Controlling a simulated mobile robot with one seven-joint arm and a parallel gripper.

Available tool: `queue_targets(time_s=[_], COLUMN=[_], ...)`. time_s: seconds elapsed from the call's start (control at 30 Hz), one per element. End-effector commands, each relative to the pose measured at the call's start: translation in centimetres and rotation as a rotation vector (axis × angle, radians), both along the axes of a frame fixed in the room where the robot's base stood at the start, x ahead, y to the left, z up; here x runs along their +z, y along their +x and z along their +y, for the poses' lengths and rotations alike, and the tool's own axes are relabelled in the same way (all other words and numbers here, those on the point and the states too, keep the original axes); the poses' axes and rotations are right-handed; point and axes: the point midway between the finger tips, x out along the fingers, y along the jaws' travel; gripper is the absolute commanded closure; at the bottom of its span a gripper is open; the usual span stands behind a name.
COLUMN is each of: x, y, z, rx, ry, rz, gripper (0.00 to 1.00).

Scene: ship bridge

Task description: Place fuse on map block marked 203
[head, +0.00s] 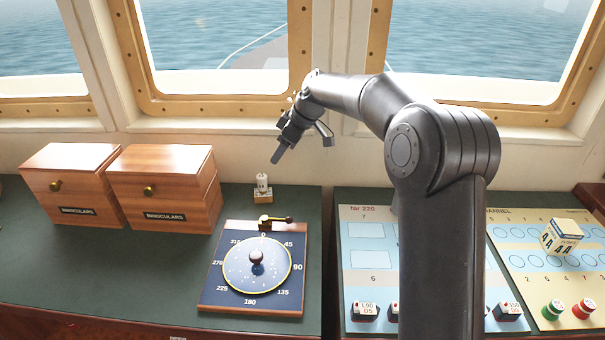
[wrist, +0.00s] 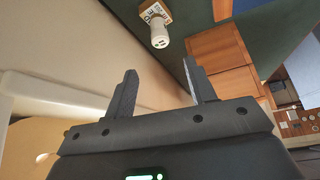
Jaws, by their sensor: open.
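A small white cylinder, which looks like the fuse (head: 262,183), stands upright on a small wooden base (head: 263,198) behind the compass board. It also shows in the wrist view (wrist: 159,38), beyond the fingertips, with dark marks on the base (wrist: 155,12). My gripper (head: 303,147) is raised above and to the right of the cylinder. Its two fingers (wrist: 160,70) are apart with nothing between them. A white and tan block with dark marks (head: 561,237) sits on the right panel. I cannot read 203 on any block.
Two wooden binocular boxes (head: 70,185) (head: 165,187) stand at the left. The blue compass board (head: 210,299) has a knob and brass pointer. Light panels (head: 368,232) (head: 530,287) with buttons lie right. Windows rise behind. Green counter (head: 120,265) is clear at front left.

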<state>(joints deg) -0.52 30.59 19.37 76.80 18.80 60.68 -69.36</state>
Motion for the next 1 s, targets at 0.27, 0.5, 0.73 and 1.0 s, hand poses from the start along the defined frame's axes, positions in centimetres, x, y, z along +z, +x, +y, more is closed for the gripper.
queue_targets(time_s=[0.27,0.5,0.73,1.0], x=[0.9,4.5,7.2,8.3], y=[-0.8,-6.5,-13.6,-22.7], z=[-0.7,-4.7,-9.8,-15.7], rx=[-0.028,-0.220,-0.472,-0.782], ry=[-0.016,-0.101,-0.160,-0.171], rz=[0.000,0.010,0.013,0.010], gripper=[0.49,0.49,0.49,0.49])
